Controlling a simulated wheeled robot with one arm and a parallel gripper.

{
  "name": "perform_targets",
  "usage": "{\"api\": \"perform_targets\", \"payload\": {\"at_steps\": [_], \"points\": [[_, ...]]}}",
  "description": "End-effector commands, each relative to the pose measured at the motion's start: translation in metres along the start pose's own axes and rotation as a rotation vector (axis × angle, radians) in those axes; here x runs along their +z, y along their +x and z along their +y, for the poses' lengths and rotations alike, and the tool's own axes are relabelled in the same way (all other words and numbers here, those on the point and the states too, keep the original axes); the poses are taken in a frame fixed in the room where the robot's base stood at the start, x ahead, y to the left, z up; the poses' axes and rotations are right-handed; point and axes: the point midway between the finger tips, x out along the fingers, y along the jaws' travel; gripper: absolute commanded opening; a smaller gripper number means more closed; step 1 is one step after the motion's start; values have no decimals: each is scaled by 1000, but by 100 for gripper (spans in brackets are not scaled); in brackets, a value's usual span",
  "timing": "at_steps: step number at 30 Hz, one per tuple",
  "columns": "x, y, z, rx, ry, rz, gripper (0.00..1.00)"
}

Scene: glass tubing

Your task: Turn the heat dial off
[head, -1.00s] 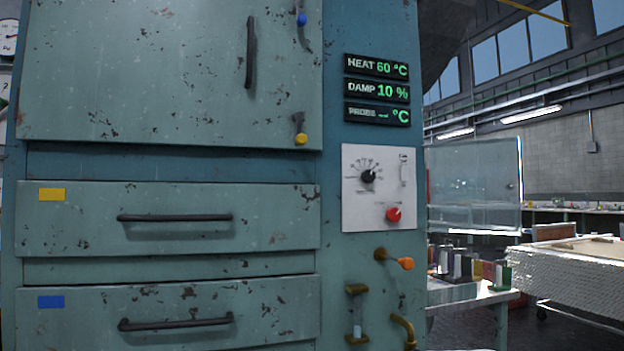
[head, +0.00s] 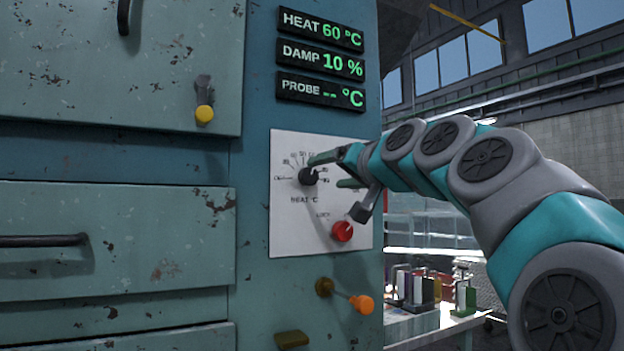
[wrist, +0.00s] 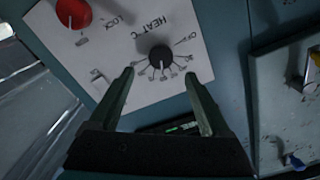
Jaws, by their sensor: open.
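The heat dial (head: 308,176) is a small black knob on a white panel (head: 290,235), with marks fanned around it and HEAT °C printed below. It also shows in the wrist view (wrist: 160,56), just beyond and between my fingertips. My gripper (head: 330,170) reaches in from the right, close in front of the panel. In the wrist view my gripper (wrist: 160,74) is open, one finger to each side of the dial, with nothing held. I cannot tell whether either finger touches the dial. The HEAT display (head: 320,29) reads 60 °C.
A red knob (head: 342,231) marked LOCK sits below right of the dial. An orange-tipped handle (head: 361,304) sticks out lower down. The DAMP display (head: 320,60) reads 10 % and PROBE (head: 320,92) shows dashes. A drawer (head: 110,240) is shut at left.

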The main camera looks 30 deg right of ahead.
Motion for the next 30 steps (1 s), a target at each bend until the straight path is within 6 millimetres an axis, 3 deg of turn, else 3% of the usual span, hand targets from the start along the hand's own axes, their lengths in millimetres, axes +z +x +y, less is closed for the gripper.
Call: {"api": "perform_targets", "payload": {"at_steps": [5, 18, 29, 30], "points": [[0, 12, 0, 1, -1, -2, 82], [2, 71, 1, 2, 0, -6, 82], [2, 77, 0, 0, -1, -4, 82], [2, 77, 0, 0, -1, -4, 78]]}}
